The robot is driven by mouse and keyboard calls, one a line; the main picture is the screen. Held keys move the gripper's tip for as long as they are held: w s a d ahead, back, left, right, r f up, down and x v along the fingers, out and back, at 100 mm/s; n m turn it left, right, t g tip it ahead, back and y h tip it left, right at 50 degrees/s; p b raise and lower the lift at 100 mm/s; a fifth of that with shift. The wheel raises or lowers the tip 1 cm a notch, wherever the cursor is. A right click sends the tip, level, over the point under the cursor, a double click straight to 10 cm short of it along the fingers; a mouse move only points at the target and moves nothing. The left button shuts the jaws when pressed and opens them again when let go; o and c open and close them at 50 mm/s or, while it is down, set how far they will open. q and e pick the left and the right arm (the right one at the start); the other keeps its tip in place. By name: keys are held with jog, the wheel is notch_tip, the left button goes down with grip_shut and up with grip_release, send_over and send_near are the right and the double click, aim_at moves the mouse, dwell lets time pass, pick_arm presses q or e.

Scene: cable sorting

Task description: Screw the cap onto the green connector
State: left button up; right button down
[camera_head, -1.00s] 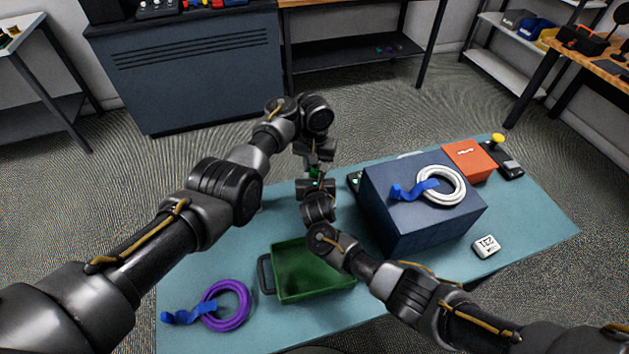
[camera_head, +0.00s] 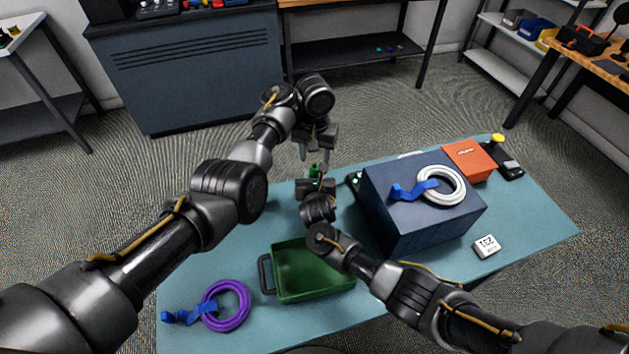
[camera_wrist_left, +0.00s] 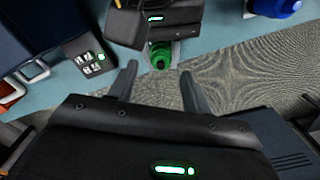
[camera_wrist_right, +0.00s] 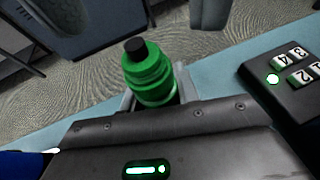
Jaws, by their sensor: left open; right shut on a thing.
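The green connector (camera_wrist_right: 148,72) stands roughly upright in the right wrist view, stepped, with a black tip on top. My right gripper (camera_head: 316,186) is shut on its lower part. A bit of the connector (camera_head: 314,171) shows above the right gripper in the head view. I cannot tell a separate cap from the connector's upper part. My left gripper (camera_head: 315,155) is open and empty, fingers pointing down just above the connector. In the left wrist view the connector (camera_wrist_left: 160,56) appears beyond the gap between the open fingers.
A dark blue box (camera_head: 405,220) with a white cable coil (camera_head: 455,186) on top stands right of the grippers. A small numbered device (camera_wrist_right: 285,78) sits close to the right gripper. A green tray (camera_head: 300,285) and purple coil (camera_head: 232,318) lie nearer on the teal table.

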aim_at(314, 165)
pick_arm(q)
jog(key=shift+r+n, duration=0.4)
jog(key=shift+n, duration=0.3)
jog(key=shift+c, duration=0.4)
jog(key=r+n, duration=0.1)
jog(key=n, duration=0.2)
jog(key=shift+r, duration=0.35)
jog(key=shift+s+r+n, duration=0.1)
jog(key=shift+r+n, duration=0.4)
jog(key=shift+n, duration=0.7)
jog(key=shift+f, duration=0.1)
jog(key=shift+f, duration=3.95)
